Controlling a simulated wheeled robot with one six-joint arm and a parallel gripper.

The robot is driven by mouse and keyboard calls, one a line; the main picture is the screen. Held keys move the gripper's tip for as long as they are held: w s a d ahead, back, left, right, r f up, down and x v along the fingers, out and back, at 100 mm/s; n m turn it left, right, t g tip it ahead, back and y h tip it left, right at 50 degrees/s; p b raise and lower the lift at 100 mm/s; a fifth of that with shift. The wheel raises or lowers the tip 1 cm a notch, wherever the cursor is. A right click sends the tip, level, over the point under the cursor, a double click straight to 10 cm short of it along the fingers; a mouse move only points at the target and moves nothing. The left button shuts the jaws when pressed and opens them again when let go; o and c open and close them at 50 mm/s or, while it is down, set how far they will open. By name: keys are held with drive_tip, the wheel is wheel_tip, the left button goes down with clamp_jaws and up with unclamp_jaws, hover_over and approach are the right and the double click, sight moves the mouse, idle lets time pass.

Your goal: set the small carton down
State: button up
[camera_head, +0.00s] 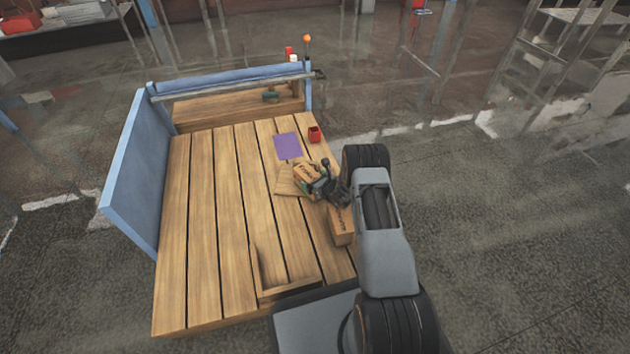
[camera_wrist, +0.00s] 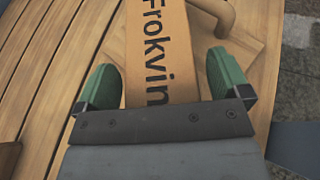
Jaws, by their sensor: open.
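The small carton (camera_head: 307,172) is an orange-brown box with dark lettering, on or just above a pale wooden board (camera_head: 284,187) on the slatted table. In the wrist view the carton (camera_wrist: 160,50) shows its "Frokvin" side and runs up out of the picture. My gripper (camera_head: 314,184) is at the carton. Its green fingers (camera_wrist: 165,82) stand apart, one on each side of the carton, with a clear gap at the right finger and a narrow one at the left. The carton's underside is hidden, so I cannot tell its exact contact with the board.
A second brown carton (camera_head: 341,226) stands beside my arm near the table's right edge. A purple mat (camera_head: 288,146) and a red cup (camera_head: 314,134) lie beyond. A wooden tray (camera_head: 289,290) sits at the front. Blue panels (camera_head: 143,165) border the left and back. The table's left half is clear.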

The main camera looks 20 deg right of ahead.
drive_tip(key=shift+r, duration=0.2)
drive_tip(key=p+v, duration=0.5)
drive_tip(key=v, duration=0.7)
drive_tip(key=s+a+r+n+g+y, duration=0.35)
drive_tip(key=a+r+n, duration=0.25)
drive_tip(key=r+n, duration=0.3)
drive_tip(key=s+a+r+n+g+y, duration=0.2)
drive_tip(key=a+r+n+g, duration=0.35)
drive_tip(key=r, duration=0.65)
drive_tip(key=s+d+r+n+h, duration=0.1)
drive_tip(key=s+r+n+h, duration=0.4)
drive_tip(key=s+n, duration=0.3)
drive_tip(key=s+d+r+n+g+h, duration=0.1)
drive_tip(key=s+d+r+n+h, duration=0.1)
drive_tip(key=s+r+n+h, duration=0.3)
drive_tip(key=s+r+n, duration=0.2)
drive_tip(key=s+n, duration=0.2)
drive_tip(key=s, duration=0.2)
drive_tip(key=shift+s, duration=0.3)
drive_tip(key=shift+d+r+h, duration=0.1)
drive_tip(key=shift+r+h, duration=0.1)
drive_tip(key=shift+h, duration=0.05)
